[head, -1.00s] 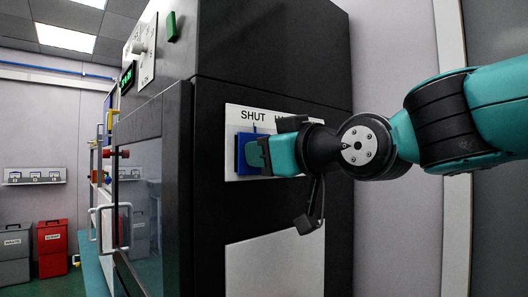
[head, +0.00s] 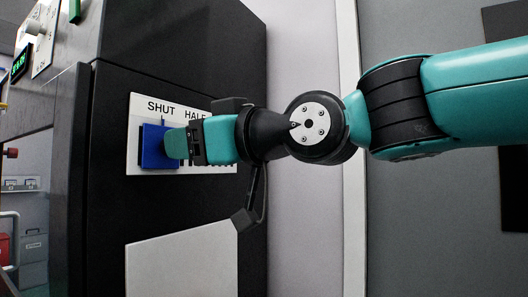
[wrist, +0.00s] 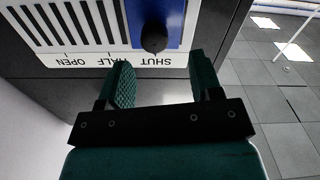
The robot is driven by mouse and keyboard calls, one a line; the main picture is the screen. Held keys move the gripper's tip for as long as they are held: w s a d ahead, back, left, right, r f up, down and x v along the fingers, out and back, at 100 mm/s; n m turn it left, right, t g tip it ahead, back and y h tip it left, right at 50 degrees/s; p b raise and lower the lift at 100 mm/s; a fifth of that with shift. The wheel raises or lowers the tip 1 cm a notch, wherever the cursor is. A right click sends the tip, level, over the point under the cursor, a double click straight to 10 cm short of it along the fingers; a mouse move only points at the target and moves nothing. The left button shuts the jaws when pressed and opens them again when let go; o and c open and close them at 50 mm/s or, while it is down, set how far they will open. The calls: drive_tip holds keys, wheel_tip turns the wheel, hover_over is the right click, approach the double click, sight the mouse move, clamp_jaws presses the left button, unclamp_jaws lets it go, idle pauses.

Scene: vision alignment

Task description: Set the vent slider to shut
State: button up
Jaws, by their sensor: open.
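The vent slider is a blue block with a dark round knob. In the head view the blue block (head: 153,148) sits at the left of its white plate (head: 135,118), under the word SHUT. In the wrist view the knob (wrist: 153,38) and blue block (wrist: 175,20) line up with the SHUT label, which appears upside down. My gripper (head: 178,143) overlaps the block's right part in the head view. In the wrist view my gripper (wrist: 162,82) is open, its two fingers apart, with the knob ahead of the gap and not between the pads.
The plate's dark vent slots (wrist: 65,22) and the HALF and OPEN labels lie to one side of the slider. The plate is on a tall black cabinet (head: 180,55). A pale panel (head: 180,260) is below. Grey floor (wrist: 270,105) shows clear at right in the wrist view.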

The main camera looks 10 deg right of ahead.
drive_tip(key=b+v, duration=1.1)
drive_tip(key=b, duration=0.6)
drive_tip(key=shift+s+b, duration=0.3)
